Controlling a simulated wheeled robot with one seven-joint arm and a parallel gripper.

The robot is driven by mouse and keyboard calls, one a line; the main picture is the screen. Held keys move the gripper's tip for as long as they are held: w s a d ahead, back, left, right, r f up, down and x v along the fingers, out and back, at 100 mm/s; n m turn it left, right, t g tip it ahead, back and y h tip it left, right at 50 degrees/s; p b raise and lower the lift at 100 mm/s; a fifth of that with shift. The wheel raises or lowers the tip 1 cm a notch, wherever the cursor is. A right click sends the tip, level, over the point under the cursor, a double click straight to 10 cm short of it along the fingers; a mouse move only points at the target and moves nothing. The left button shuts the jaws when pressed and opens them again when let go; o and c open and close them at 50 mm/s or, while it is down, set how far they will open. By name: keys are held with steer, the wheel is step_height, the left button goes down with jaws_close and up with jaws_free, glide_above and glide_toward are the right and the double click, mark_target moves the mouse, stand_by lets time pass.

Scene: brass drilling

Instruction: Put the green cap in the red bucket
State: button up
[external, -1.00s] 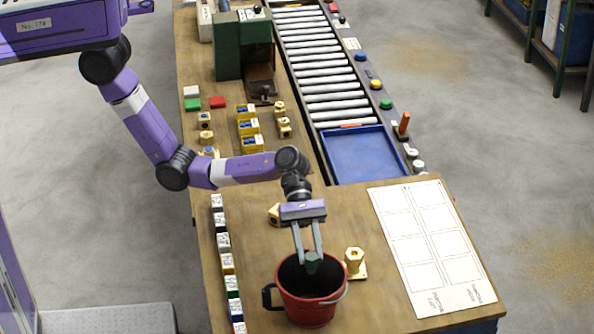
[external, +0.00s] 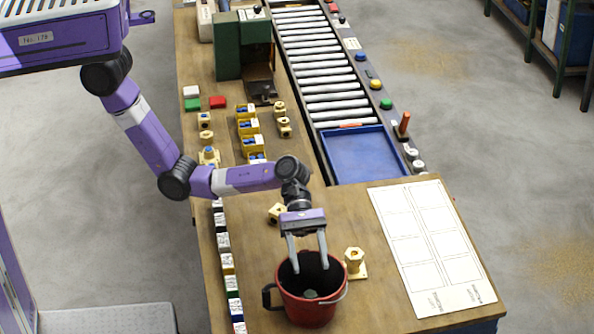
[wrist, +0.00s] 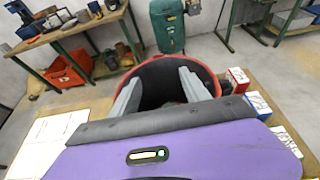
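The red bucket (external: 312,315) stands upright near the front of the bench. Its dark handle is on the left. My gripper (external: 309,269) points down into the bucket's mouth, with its fingers apart and nothing between them. The green cap (external: 310,294) shows as a small dull grey-green shape inside the bucket, below the fingertips. In the wrist view the bucket's red rim (wrist: 150,60) arches around both fingers of my gripper (wrist: 163,85). The bucket's inside is dark there, and I cannot make out the cap.
A brass hex piece on a base (external: 355,262) stands close to the bucket's right. Another brass piece (external: 277,212) lies behind my gripper. A row of small boxes (external: 231,285) lines the left edge.

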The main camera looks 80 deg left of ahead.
stand_by(0.6)
step_height(320, 180, up, 7)
steer(key=p, duration=0.4)
steer(key=shift+p, duration=0.3)
